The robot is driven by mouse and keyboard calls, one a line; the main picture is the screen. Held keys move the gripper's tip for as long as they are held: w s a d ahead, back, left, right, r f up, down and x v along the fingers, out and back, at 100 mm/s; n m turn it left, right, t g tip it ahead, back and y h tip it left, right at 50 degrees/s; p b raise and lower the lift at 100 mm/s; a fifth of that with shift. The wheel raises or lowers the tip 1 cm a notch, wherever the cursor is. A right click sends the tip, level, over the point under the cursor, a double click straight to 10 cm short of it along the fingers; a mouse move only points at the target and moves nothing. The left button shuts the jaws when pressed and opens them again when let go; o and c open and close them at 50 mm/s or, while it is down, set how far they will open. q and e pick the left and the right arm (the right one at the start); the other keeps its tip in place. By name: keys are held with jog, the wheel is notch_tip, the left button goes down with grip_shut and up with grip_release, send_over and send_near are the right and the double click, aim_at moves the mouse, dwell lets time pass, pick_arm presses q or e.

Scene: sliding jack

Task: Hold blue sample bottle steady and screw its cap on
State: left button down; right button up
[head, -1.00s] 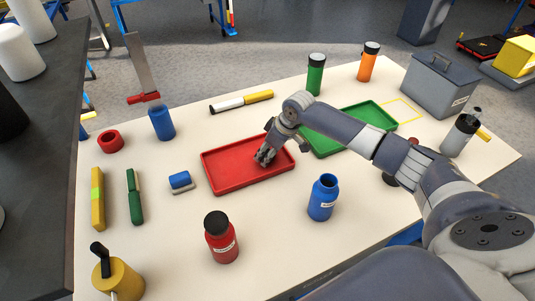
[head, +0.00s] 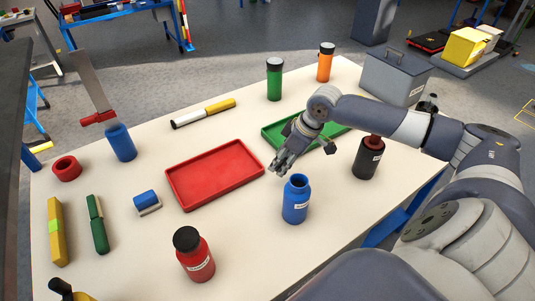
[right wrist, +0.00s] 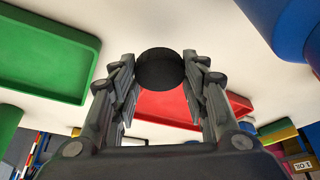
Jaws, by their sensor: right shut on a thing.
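The blue sample bottle (head: 296,203) stands upright and open-topped on the table in the head view. A blue shape at the upper right of the right wrist view (right wrist: 282,22) looks like the same bottle. My right gripper (head: 278,170) is just behind and left of the bottle's mouth, apart from it. In the right wrist view its fingers (right wrist: 160,85) are shut on a round black cap (right wrist: 160,68). The cap is hard to make out in the head view. My left gripper is not in view.
The empty red tray (head: 185,200) lies left of the gripper, and the green tray (head: 275,138) behind it. A red bottle with black cap (head: 194,255) stands front left. A dark bottle (head: 368,158) stands to the right, near my right arm. Table between red tray and blue bottle is clear.

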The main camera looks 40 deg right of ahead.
jog(key=shift+s+d+r, duration=0.1)
jog(key=shift+s+d, duration=0.3)
jog(key=shift+s, duration=0.1)
jog(key=s+a+r+m+h, duration=0.1)
jog(key=a+r+m, duration=0.2)
jog(key=a, duration=0.7)
jog(key=s+a+r+m+h, duration=0.1)
jog(key=a+r+m, duration=0.2)
jog(key=a+r, duration=0.5)
jog(key=a, duration=0.2)
jog(key=shift+s+a+t, duration=0.2)
jog(key=shift+a+t, duration=0.15)
jog(key=shift+t, duration=0.05)
